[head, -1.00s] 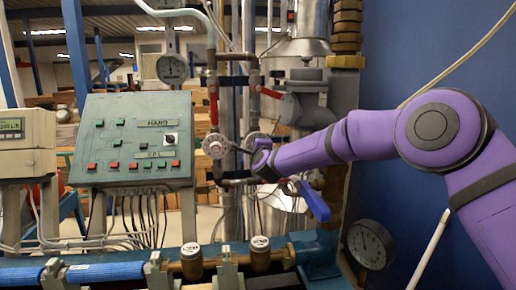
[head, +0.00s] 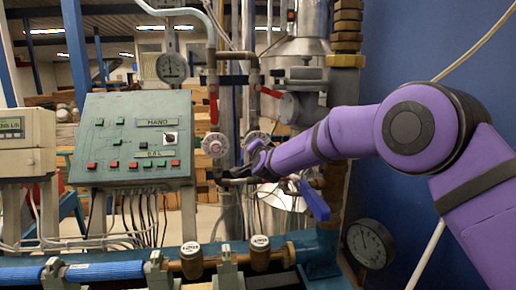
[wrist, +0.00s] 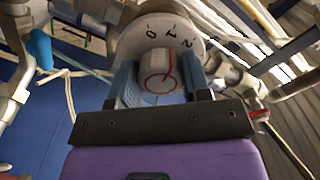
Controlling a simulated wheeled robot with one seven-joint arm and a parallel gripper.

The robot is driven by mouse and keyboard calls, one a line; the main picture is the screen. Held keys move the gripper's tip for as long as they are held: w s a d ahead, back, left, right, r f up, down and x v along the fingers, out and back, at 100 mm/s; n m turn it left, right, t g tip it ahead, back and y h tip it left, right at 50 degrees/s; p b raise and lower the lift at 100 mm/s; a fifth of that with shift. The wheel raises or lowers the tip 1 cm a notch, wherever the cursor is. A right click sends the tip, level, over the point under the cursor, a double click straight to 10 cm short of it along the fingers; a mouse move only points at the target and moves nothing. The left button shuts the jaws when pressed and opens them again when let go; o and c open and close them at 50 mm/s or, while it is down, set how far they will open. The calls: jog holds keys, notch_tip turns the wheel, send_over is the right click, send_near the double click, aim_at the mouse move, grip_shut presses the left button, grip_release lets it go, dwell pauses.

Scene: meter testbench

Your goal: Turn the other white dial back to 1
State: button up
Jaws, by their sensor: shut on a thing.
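Two white dials are on the pipework in the head view, a left one (head: 215,145) and a right one (head: 256,139). My gripper (head: 254,153) is at the right dial and partly covers it. In the wrist view, a round white dial face with the numerals 0, 1 and 2 (wrist: 170,35) fills the top centre. Its knob (wrist: 156,72), with a red line, sits between the two blue fingers (wrist: 160,82), which are closed on it. The red line points up roughly towards the 1; its exact alignment is hard to tell.
A green control panel (head: 134,135) with buttons stands left of the dials. A blue lever handle (head: 314,201) hangs just below my forearm. Pipes and a gauge (head: 370,243) are at lower right, before a blue wall (head: 430,50).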

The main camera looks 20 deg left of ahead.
jog(key=shift+f+n, duration=0.1)
jog(key=shift+n, duration=0.5)
jog(key=o, duration=0.9)
jog(key=v, duration=1.1)
